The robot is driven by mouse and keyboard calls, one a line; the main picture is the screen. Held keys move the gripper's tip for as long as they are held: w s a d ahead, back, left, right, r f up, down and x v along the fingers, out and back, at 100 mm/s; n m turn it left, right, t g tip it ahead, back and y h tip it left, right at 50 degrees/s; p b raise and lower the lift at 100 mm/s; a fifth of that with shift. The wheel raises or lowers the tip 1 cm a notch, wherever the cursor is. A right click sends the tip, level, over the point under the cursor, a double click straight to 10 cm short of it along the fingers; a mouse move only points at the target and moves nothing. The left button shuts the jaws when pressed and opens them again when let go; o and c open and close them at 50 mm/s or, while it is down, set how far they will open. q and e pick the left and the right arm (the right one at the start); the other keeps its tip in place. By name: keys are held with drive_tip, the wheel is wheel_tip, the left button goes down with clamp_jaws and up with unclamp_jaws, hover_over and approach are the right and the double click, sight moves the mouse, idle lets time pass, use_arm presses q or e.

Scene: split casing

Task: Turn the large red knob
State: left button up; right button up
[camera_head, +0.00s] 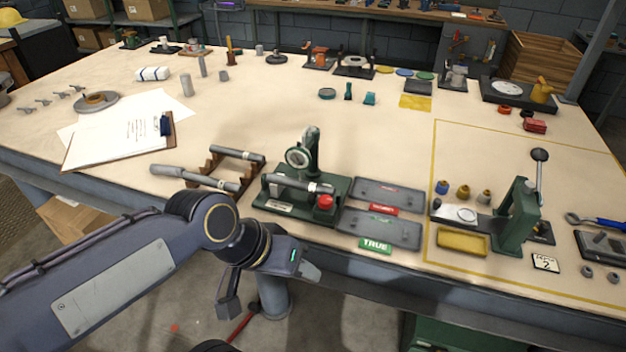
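The large red knob (325,202) sits at the front right corner of a dark green gauge fixture (274,207) near the table's front edge. The fixture carries a round dial (298,157) on an upright post and a grey cylinder (300,183) lying across it. My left gripper (268,296) is in front of the table edge, below and left of the knob in the picture. Its two fingers are spread wide, with nothing visible between them, and it is apart from the knob. My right gripper is not in view.
A wooden rack with grey rods (237,154) stands left of the fixture. A green lever press (517,217) stands further right, and a clipboard (121,141) lies left. The table (270,108) behind the fixture is fairly clear.

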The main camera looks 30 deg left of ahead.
use_arm(q)
drive_tip(key=w+a+r+n+g, duration=0.1)
drive_tip(key=w+a+r+n, duration=0.25)
drive_tip(key=w, duration=0.35)
drive_tip(key=n+g+y+p, duration=0.2)
drive_tip(key=n+g+y, duration=0.15)
drive_tip(key=n, duration=0.35)
hover_over(326, 199)
drive_tip(key=shift+g, duration=0.25)
drive_tip(key=f, duration=0.7)
drive_tip(key=shift+s+f, duration=0.1)
drive_tip(key=shift+s, duration=0.15)
drive_tip(key=shift+w+f, duration=0.2)
drive_tip(key=shift+f, duration=0.05)
drive_tip(key=shift+f+n, duration=0.25)
drive_tip(key=shift+f, duration=0.1)
wheel_tip(326, 199, down, 7)
drive_tip(key=shift+c, duration=0.2)
